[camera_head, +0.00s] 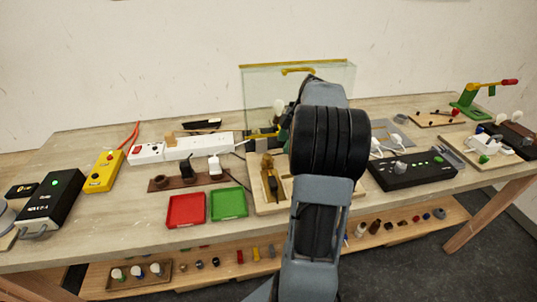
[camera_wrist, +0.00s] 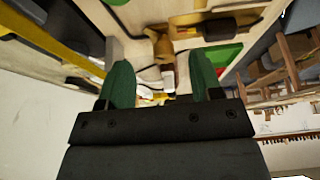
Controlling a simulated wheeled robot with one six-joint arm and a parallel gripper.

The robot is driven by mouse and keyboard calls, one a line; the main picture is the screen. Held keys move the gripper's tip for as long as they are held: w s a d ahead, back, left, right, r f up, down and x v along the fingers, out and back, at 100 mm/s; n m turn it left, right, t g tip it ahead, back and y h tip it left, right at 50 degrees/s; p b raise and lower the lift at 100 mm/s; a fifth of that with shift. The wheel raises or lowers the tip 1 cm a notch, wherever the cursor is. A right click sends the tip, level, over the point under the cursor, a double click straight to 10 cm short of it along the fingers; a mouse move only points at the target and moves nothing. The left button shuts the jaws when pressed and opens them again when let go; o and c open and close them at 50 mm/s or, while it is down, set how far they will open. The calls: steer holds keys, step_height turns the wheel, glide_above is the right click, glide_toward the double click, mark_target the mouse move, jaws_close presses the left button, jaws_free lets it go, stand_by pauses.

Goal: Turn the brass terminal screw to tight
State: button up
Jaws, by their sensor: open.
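I cannot make out the brass terminal screw for certain in either view. In the wrist view my gripper (camera_wrist: 161,78) shows as two green fingers spread apart, with nothing held between them. A small yellowish spot lies low in the gap between the fingers, too small to identify.
A clear panel with a yellow top edge (camera_head: 297,64) stands at the back, near my arm. A red tray (camera_head: 186,210), a green tray (camera_head: 229,204) and a white power strip (camera_head: 205,146) are left of my arm. A black control box (camera_head: 412,170) is to the right.

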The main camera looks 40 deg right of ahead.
mark_target(268, 156)
steer(key=a, duration=0.1)
steer(key=w+a, duration=0.1)
steer(key=a, duration=0.1)
steer(key=shift+w+a, duration=0.15)
steer(key=shift+w, duration=0.2)
steer(key=x, duration=0.3)
steer(key=shift+w+a+f, duration=0.1)
steer(key=shift+a+f, duration=0.05)
steer(key=shift+x, duration=0.9)
steer(key=c, duration=0.9)
